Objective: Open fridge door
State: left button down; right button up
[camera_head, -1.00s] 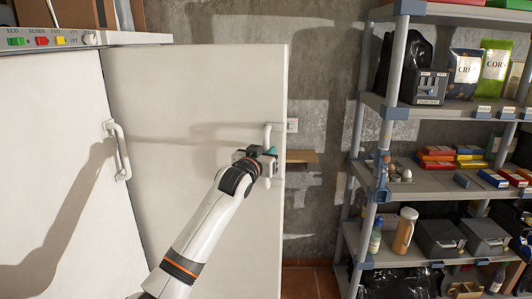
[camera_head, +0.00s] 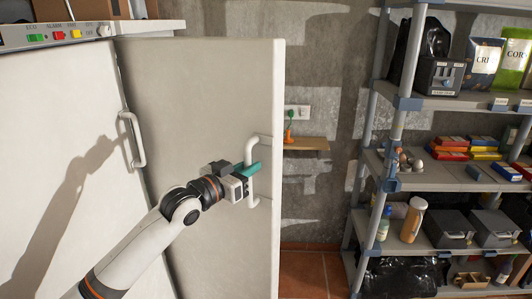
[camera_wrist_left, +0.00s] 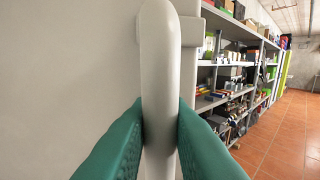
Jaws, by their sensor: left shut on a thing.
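The pale fridge door (camera_head: 205,110) fills the middle of the head view, its right edge reaching past the fridge top. Its white upright handle (camera_head: 252,150) is near that edge. My left gripper (camera_head: 252,170) has its teal fingers on the handle. In the left wrist view the left gripper (camera_wrist_left: 160,130) is shut on the handle (camera_wrist_left: 160,60), one finger on each side. The inside of the fridge is not visible. My right gripper is not in view.
Another white door panel (camera_head: 65,150) with its own handle (camera_head: 131,140) is at the left, under a control strip (camera_head: 60,35). A small wooden wall shelf (camera_head: 305,144) holds an orange item. A loaded storage rack (camera_head: 400,103) stands at the right; tiled floor (camera_head: 305,275) shows between.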

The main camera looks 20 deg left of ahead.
pick_arm(q)
jog(key=v, duration=0.6)
jog(key=shift+a+r, duration=0.15)
jog(key=shift+a, duration=0.05)
jog(key=shift+d, duration=0.1)
jog(key=c, duration=1.4)
grip_release()
jog(key=shift+s, duration=0.1)
jog(key=shift+b+v, duration=3.05)
jog(key=shift+v, duration=3)
